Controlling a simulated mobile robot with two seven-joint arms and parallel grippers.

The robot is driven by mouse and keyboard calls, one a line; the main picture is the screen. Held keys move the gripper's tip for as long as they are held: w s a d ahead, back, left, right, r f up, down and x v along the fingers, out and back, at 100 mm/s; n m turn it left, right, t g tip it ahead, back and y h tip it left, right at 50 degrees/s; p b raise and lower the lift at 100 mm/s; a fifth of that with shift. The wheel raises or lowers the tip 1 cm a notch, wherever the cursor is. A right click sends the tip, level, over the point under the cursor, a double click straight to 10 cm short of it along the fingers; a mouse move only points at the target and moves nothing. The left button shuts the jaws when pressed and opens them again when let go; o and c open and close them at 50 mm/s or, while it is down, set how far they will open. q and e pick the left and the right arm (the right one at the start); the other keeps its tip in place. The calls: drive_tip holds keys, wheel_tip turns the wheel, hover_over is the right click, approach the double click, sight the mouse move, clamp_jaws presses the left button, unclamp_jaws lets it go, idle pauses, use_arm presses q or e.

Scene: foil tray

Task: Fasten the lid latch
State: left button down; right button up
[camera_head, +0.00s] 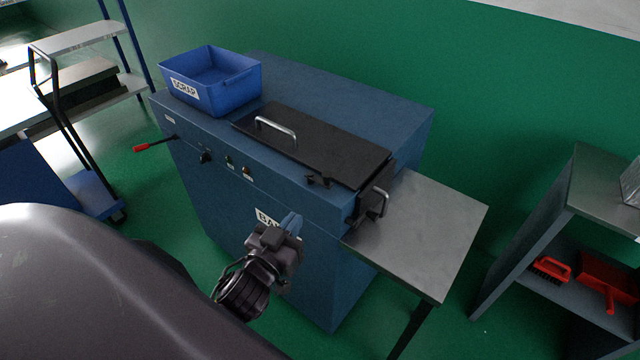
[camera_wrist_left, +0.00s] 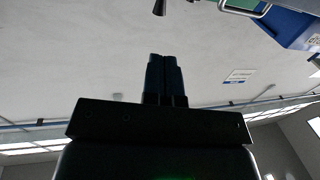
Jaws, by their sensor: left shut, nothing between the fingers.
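The black lid (camera_head: 340,145) lies flat and closed on top of the blue machine (camera_head: 290,220), with a silver bar handle (camera_head: 275,128) near its left end. A small dark latch (camera_head: 318,181) sits at the lid's front edge, near the right corner; whether it is fastened is too small to tell. My left gripper (camera_head: 292,222) is in front of the machine's front panel, below and left of the latch and apart from it. Its fingers are together and empty, as the left wrist view (camera_wrist_left: 165,78) also shows. My right gripper is not in view.
A blue scrap bin (camera_head: 210,80) stands on the machine's back left. A red-tipped lever (camera_head: 140,148) sticks out at left. A side flap with a handle (camera_head: 378,202) adjoins a metal side table (camera_head: 430,225). A shelf with red tools (camera_head: 550,268) stands right.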

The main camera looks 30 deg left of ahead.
sight(325, 178)
use_arm(q)
drive_tip(key=w, duration=0.4)
drive_tip(key=w+a, duration=0.1)
drive_tip(key=w, duration=0.2)
drive_tip(key=w+p, duration=0.1)
drive_tip(key=w, duration=0.3)
drive_tip(key=shift+w+a, duration=0.2)
drive_tip(key=shift+w, duration=0.3)
drive_tip(key=shift+w, duration=0.1)
